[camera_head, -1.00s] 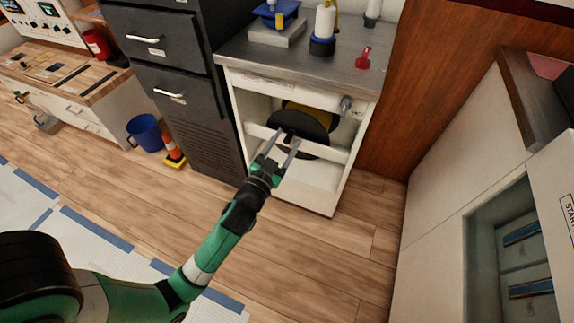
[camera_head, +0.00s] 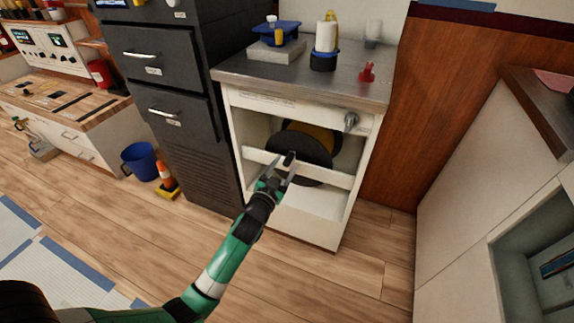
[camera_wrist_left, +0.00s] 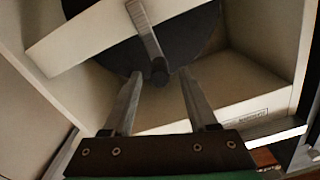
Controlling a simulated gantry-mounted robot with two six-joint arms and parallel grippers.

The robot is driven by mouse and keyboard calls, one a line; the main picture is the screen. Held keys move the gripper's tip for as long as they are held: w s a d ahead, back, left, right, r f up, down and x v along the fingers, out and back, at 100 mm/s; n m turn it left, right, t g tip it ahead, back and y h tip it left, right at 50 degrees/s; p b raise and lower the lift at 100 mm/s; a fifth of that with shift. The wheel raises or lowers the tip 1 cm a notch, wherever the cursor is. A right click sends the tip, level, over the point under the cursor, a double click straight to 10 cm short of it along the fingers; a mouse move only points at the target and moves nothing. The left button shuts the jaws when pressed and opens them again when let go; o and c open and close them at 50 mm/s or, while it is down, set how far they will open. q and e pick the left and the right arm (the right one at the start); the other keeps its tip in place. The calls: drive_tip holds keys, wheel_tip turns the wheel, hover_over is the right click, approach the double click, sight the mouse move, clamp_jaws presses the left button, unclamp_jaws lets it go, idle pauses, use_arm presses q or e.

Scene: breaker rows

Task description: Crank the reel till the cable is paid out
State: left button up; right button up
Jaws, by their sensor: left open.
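The reel (camera_head: 305,145) is a dark disc with a yellow part behind it, inside the open bay of a white cabinet; a white crossbar hides part of it. Its crank is a grey arm (camera_wrist_left: 146,32) ending in a dark knob (camera_wrist_left: 159,72) in the left wrist view; the knob (camera_head: 290,158) also shows in the head view. My left gripper (camera_head: 279,175) is open in front of the crossbar. In the left wrist view its fingertips (camera_wrist_left: 160,78) lie either side of the knob, with gaps visible. The cable cannot be made out. My right gripper is out of view.
The cabinet's metal top (camera_head: 300,78) holds a blue device, a white cylinder on a dark base and a small red object. A dark drawer cabinet (camera_head: 190,150) stands close at left, with a blue bucket (camera_head: 140,161) and orange cone (camera_head: 166,178) beyond.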

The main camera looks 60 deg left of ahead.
use_arm(q)
drive_tip(key=shift+x, duration=0.95)
clamp_jaws()
idle(0.7)
